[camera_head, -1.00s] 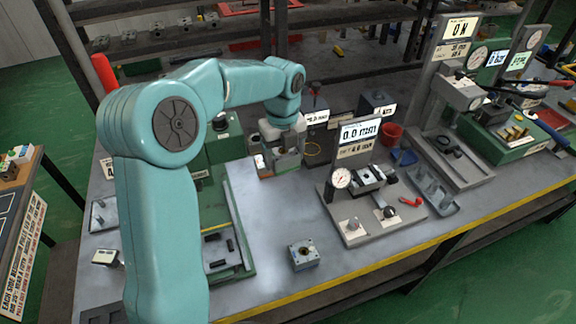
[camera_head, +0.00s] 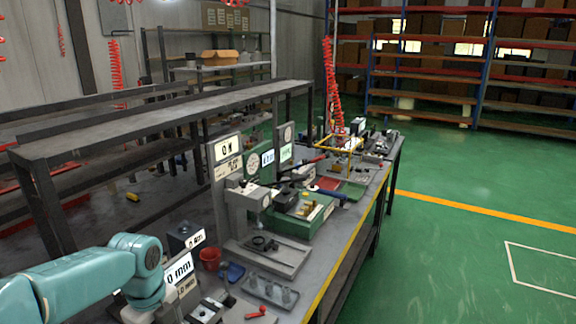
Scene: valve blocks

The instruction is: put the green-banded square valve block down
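My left arm comes in at the lower left, and its teal wrist bends down to the bottom edge. The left gripper's fingers are cut off below that edge, so what they hold does not show. The green-banded square valve block is not visible in this view. My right gripper is not in view. A metal block (camera_head: 205,312) sits on the dial gauge stand beside the wrist, partly cut off. I cannot make out a green band on it.
Right of the wrist are a display (camera_head: 180,272), a red cup (camera_head: 209,259), a blue scoop (camera_head: 233,272), a grey tray (camera_head: 270,291) and a red-handled part (camera_head: 261,313). A tall grey press (camera_head: 240,215) and a green machine (camera_head: 300,219) stand beyond. Green floor lies open at right.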

